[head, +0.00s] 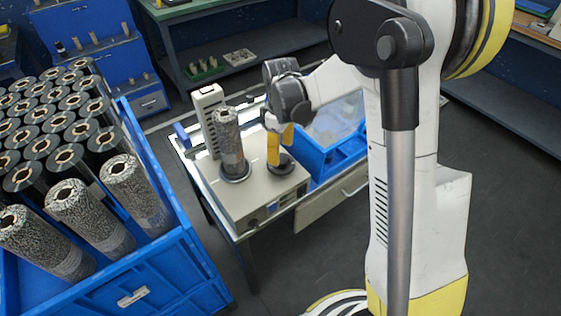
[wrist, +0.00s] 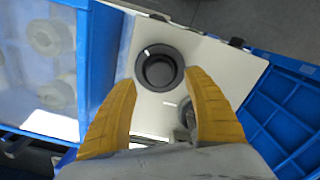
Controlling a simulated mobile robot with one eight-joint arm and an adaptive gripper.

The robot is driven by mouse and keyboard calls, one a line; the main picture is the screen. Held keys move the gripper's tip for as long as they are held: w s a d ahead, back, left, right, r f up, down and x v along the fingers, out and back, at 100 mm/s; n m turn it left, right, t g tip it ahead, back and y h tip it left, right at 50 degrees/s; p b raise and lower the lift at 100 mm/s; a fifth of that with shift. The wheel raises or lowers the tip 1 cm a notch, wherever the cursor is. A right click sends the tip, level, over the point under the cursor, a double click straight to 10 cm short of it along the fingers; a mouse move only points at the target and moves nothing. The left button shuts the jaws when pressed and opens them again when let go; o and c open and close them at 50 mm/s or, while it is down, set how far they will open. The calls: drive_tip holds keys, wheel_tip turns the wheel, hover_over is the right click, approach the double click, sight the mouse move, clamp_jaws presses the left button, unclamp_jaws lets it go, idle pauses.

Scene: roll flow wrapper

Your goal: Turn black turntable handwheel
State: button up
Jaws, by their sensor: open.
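The black round handwheel (head: 283,164) sits on the right part of the pale machine's top (head: 262,190). In the wrist view it shows as a black ring with a dark round centre (wrist: 160,68). My gripper (head: 279,152) points down just over the handwheel, its yellow fingers apart. In the wrist view the open fingers (wrist: 161,82) stand either side of the ring's near side, with nothing held between them. I cannot tell whether a finger touches it. A speckled roll (head: 229,145) stands upright on a dark round base left of the handwheel.
A blue tray (head: 323,163) lies right of the machine. A large blue crate (head: 185,262) with many rolls stands at the left. A pale post (head: 208,118) rises behind the speckled roll. Blue shelving and workbenches stand at the back.

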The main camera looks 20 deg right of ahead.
sight(281, 158)
drive_tip(key=shift+f+b, duration=0.55)
drive_tip(key=shift+f, duration=1.4)
drive_tip(key=c, duration=1.2)
